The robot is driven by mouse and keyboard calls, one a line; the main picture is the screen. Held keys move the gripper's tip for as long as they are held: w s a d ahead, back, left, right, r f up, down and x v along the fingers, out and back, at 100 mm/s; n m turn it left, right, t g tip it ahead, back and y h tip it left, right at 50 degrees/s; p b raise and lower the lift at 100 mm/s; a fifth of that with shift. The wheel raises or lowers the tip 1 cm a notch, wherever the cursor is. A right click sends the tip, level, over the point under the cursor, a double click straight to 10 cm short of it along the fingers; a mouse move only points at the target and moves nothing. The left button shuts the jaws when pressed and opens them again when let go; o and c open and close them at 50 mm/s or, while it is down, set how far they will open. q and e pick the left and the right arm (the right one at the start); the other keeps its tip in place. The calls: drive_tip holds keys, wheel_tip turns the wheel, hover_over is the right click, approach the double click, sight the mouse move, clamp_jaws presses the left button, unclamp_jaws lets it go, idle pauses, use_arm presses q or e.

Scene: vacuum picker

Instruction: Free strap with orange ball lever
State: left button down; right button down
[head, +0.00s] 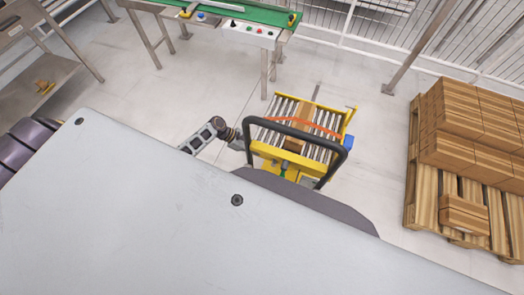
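A yellow roller cart (258,149) with a black tube handle (293,126) stands beyond the large grey plate in the foreground. An orange strap (312,128) crosses over the rollers and a brown box (300,126). A lever with an orange ball cannot be picked out at this size. A small green part (284,169) shows on the cart's near side. A grey jointed metal part with openings (204,137) is just left of the cart; I cannot tell what it belongs to. I cannot make out either gripper's fingers.
A green conveyor table (262,14) with a button panel (249,30) stands at the back. A wooden pallet (424,208) with brown cartons (455,110) is at the right. A metal bench (50,70) is at the left.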

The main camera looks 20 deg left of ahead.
use_arm(q)
drive_tip(key=v, duration=0.7)
drive_tip(key=shift+m, duration=0.3)
idle(0.4)
